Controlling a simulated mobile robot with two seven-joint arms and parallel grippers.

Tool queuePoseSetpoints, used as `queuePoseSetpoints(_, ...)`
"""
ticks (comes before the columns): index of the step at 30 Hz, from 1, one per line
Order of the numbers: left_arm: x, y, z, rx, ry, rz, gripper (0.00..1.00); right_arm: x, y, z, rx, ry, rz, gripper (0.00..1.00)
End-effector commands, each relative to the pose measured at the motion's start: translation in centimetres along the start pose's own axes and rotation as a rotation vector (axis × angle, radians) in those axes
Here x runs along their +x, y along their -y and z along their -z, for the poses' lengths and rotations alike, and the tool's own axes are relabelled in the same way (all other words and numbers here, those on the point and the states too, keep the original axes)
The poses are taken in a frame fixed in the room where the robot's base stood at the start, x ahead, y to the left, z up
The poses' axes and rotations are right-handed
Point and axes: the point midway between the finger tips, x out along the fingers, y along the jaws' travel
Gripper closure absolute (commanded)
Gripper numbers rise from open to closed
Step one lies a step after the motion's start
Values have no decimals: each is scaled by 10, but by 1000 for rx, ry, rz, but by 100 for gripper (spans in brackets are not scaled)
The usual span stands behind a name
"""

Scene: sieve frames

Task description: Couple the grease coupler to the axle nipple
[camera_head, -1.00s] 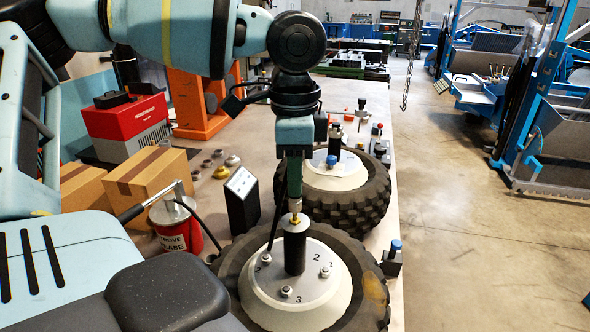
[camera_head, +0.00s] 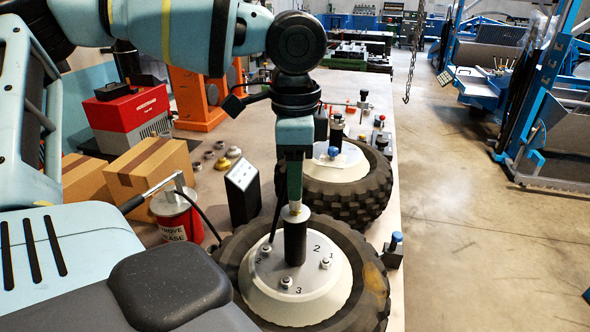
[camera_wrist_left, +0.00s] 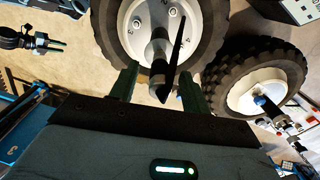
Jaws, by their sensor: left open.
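The near wheel's pale hub (camera_head: 320,300) carries an upright black axle post (camera_head: 295,245) with a light cap on top. The grease coupler (camera_head: 295,205) is in line above the cap, mostly hidden by the fingers. It shows between the fingers in the left wrist view (camera_wrist_left: 158,80), with the black hose (camera_wrist_left: 177,45) running off it. My left gripper (camera_head: 294,198) points straight down over the post. Its two green fingers are apart, one on each side of the coupler. The nipple is hidden, and I cannot tell how firmly the coupler sits on it.
A second wheel (camera_head: 372,193) lies just behind. A red grease bucket (camera_head: 180,225) with a lever, a black display box (camera_head: 242,192) and cardboard boxes (camera_head: 150,170) stand to the left. A blue-topped fitting (camera_head: 394,250) stands at the right table edge. Open floor lies beyond.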

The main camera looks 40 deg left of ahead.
Motion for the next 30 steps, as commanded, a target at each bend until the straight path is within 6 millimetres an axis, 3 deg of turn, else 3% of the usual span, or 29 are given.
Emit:
queuePoseSetpoints(5,-3,0,0,0,-1,1,53,0,0,1,1,-1,0,64)
queuePoseSetpoints(19,-70,0,0,-2,-1,2,53,0,1,-2,2,3,1,64)
queuePoseSetpoints(30,-78,0,0,0,0,0,53,0,2,-1,4,2,1,64)
